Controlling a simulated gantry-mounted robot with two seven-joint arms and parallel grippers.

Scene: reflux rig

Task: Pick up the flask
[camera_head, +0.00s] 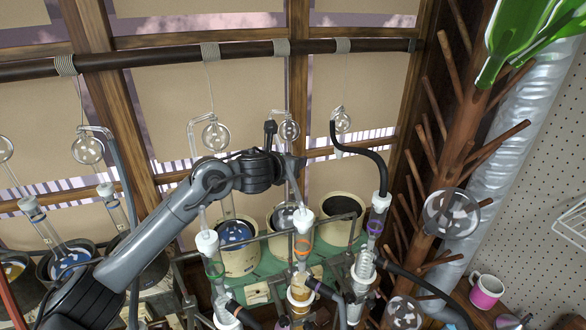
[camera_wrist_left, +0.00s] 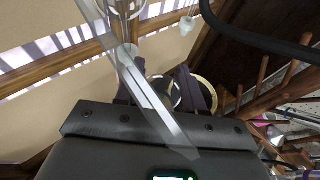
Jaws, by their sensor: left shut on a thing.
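A round clear glass flask (camera_head: 452,213) hangs at the drying rack on the right, and a second round flask (camera_head: 404,313) shows lower down near the bottom edge. Which one the task means I cannot tell. My left gripper (camera_head: 291,166) is at mid-picture, well to the left of both flasks, in front of the hanging glassware and above the buckets. In the left wrist view a clear glass tube (camera_wrist_left: 150,98) runs slantwise between the fingers of my left gripper (camera_wrist_left: 165,92), which is shut on it. The exact contact is hard to see. My right gripper is out of view.
Glass condensers (camera_head: 362,268) with coloured rings and hoses stand below and right of the gripper. Buckets (camera_head: 342,209) sit behind them. A wooden peg rack (camera_head: 455,130) holds green bottles (camera_head: 515,38). A pink mug (camera_head: 486,291) stands at lower right.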

